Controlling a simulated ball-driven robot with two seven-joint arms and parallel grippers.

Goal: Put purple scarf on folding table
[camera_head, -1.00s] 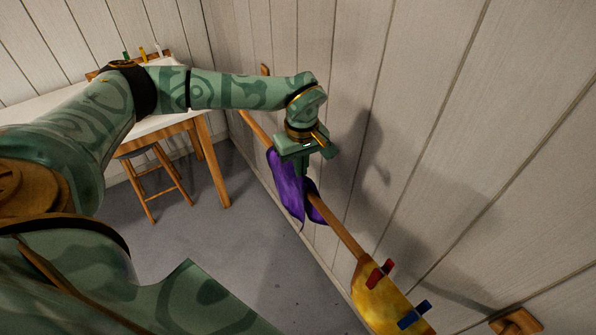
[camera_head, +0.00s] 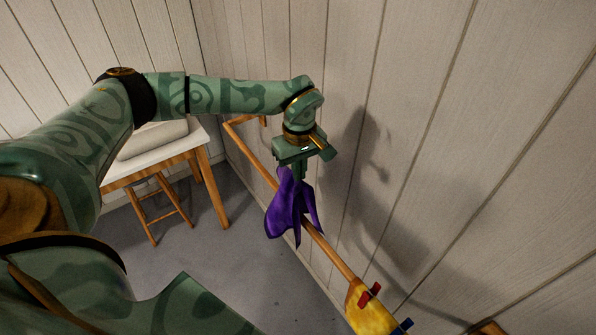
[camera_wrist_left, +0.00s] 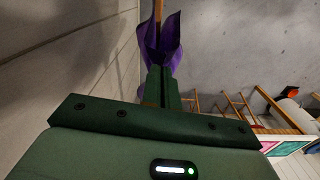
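The purple scarf (camera_head: 287,213) hangs from my left gripper (camera_head: 298,172) in the head view, its top bunched at the fingertips. My left gripper is shut on the scarf, just above the wooden rail. In the left wrist view the scarf (camera_wrist_left: 160,42) spreads out at the tips of the fingers (camera_wrist_left: 161,86), which are close together. Whether the scarf still touches the rail is hard to tell. A table (camera_head: 190,136) with a pale top and wooden legs stands at the back left, partly hidden by my left arm. My right gripper does not show.
The wooden rail (camera_head: 330,255) runs along the plank wall (camera_head: 430,120). A wooden stool (camera_head: 160,207) stands under the table. Grey floor lies clear between.

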